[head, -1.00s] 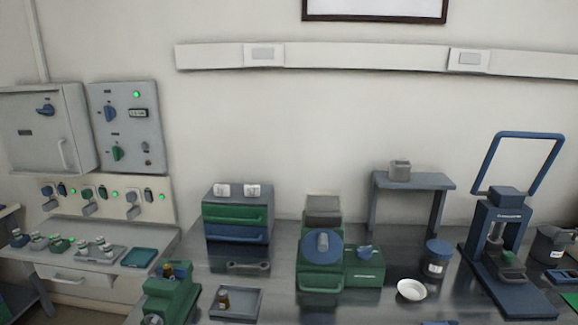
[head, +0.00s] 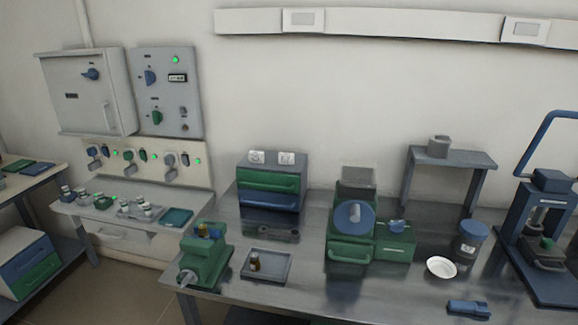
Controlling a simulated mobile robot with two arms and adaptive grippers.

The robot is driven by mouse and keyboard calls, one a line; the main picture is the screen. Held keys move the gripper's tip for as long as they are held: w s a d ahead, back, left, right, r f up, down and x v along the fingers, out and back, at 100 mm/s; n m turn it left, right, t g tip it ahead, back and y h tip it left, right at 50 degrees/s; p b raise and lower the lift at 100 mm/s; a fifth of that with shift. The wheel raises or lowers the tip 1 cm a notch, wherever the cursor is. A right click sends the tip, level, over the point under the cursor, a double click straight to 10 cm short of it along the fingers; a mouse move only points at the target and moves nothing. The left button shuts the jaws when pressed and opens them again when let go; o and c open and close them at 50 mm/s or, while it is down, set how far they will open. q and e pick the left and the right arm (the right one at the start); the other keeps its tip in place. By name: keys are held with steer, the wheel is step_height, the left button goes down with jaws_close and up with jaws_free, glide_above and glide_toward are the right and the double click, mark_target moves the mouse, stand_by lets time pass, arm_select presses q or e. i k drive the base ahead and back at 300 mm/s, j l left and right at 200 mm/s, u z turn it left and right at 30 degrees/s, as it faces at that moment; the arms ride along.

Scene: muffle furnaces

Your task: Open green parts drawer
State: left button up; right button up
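A small parts cabinet (head: 272,161) stands at the back of the metal bench. Its upper drawer is the green parts drawer (head: 268,181), with a blue drawer (head: 268,199) below it. Both fronts look flush with the cabinet, so the green drawer appears shut. Two small white items sit on the cabinet top. At the lower left, another unit has a blue drawer over a green drawer (head: 38,277). Neither of my grippers is in the head view.
A green vise (head: 205,258), a grey tray (head: 287,268) with a small bottle, and a green machine (head: 350,242) stand nearby. A white bowl (head: 440,267) and blue press (head: 545,215) are farther right.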

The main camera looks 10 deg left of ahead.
mark_target(269, 181)
steer(key=i+l, duration=0.35)
steer(key=i+l+u, duration=0.1)
steer(key=i+l, duration=0.25)
steer(key=l, duration=0.2)
